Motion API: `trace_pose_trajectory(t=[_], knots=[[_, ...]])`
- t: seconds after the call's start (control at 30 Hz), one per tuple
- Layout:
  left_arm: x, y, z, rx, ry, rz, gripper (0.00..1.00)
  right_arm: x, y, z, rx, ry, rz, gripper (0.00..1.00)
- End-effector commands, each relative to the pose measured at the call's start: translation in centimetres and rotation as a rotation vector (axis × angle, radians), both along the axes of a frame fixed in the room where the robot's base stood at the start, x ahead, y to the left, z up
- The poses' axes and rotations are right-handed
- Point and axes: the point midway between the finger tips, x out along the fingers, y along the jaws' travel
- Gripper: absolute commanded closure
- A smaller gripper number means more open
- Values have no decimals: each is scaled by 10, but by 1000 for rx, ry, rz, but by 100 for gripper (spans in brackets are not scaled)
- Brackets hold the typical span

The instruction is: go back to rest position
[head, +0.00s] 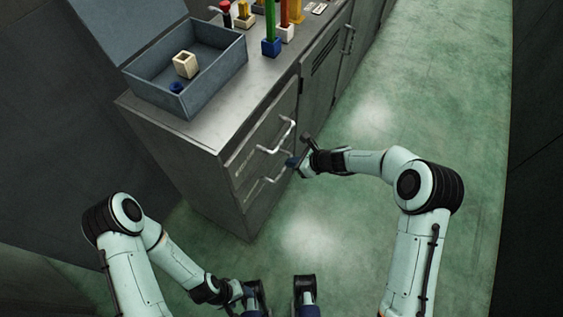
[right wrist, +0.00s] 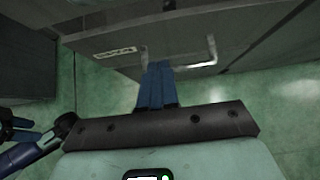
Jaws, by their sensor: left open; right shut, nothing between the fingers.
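My right gripper (head: 292,162) is shut and empty, its blue fingertips close to the drawer handles of the grey cabinet. In the right wrist view its fingers (right wrist: 157,82) are together in front of a silver handle (right wrist: 185,67); I cannot tell whether they touch it. My left gripper (head: 280,307) is low at the bottom edge of the head view, with its fingers spread wide and nothing seen between them. Its tips are partly cut off by the frame. It hangs over the floor, apart from the cabinet.
The grey cabinet (head: 222,151) has an upper handle (head: 281,136) and a lower handle (head: 276,174); both drawers look shut. On top stands an open grey box (head: 210,88) holding a cream block and a blue piece. Green floor (head: 420,90) is clear at right.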

Motion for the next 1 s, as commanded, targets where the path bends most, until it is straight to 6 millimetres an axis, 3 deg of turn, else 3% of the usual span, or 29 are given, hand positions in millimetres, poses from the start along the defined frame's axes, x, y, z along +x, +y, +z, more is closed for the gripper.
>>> trace_pose_trajectory(t=[0.1,0.3,0.57,0.67,0.77,0.87,1.0], knots=[[-1,0,2,0,4,0,38,-8,-14,15,-1,-1,-1,100],[-2,0,3,-2,7,-1,38,-15,-24,26,-1,0,-1,100],[-2,0,3,-1,8,-2,38,-17,-25,27,-1,2,1,100],[-2,0,6,-2,8,-1,38,-25,-27,18,-33,6,26,100],[-1,0,14,-2,7,-2,38,-52,-32,-9,-131,19,115,100],[0,0,28,-3,9,-3,38,-103,-43,-46,-289,24,302,100],[3,-1,51,-4,12,-6,38,-198,-60,-89,-501,-17,712,100]])
